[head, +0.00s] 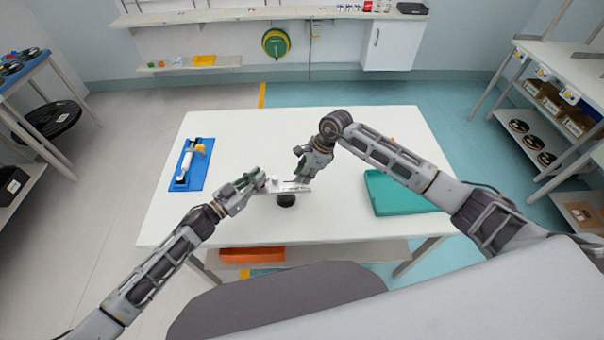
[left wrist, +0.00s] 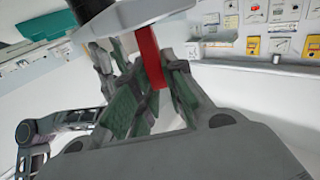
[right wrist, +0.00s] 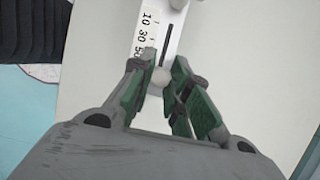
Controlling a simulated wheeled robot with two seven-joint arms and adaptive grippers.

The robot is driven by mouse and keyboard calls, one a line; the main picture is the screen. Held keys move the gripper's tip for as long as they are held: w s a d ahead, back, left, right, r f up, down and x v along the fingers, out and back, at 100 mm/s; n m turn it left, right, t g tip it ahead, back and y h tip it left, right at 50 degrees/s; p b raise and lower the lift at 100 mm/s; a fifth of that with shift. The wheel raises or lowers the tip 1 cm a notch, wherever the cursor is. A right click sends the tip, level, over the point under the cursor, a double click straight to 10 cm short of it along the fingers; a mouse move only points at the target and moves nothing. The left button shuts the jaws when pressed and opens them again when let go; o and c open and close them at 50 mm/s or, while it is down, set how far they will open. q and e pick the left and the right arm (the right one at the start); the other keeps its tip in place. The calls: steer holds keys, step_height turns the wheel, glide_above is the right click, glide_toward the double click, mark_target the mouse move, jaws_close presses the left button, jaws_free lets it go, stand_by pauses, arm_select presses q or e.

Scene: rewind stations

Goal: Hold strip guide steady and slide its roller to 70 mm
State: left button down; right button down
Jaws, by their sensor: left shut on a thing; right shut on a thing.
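The strip guide (head: 290,187) is a pale narrow bar above the middle of the white table. In the right wrist view its scale plate (right wrist: 152,35) shows the numbers 10, 30 and 50 beside a dark slot. My right gripper (right wrist: 160,88) is shut on the small pale roller knob (right wrist: 160,76) at the slot's near end, which hides any further marks. My left gripper (head: 264,183) is at the guide's left end. In the left wrist view it is shut on a red upright part (left wrist: 152,58) of the guide. The exact roller reading cannot be told.
A black round object (head: 286,200) sits just under the guide. A blue tray (head: 183,181) with a white and yellow tool lies at the table's left. A teal mat or case (head: 390,200) lies at the right, under my right arm. The table's front left is clear.

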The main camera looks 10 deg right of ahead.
arm_select(q)
steer(key=shift+w+a, duration=0.15)
steer(key=shift+a, duration=0.1)
arm_select(e)
steer(key=shift+w+d, duration=0.1)
steer(key=shift+d, duration=0.1)
steer(key=c, duration=1.6)
jaws_free()
arm_select(q)
steer(key=shift+d, duration=0.1)
arm_select(e)
steer(key=shift+o, duration=1.3)
steer(key=shift+a, duration=0.1)
steer(key=v, duration=1.2)
steer(key=shift+a, duration=0.1)
arm_select(q)
steer(key=c, duration=1.4)
jaws_free()
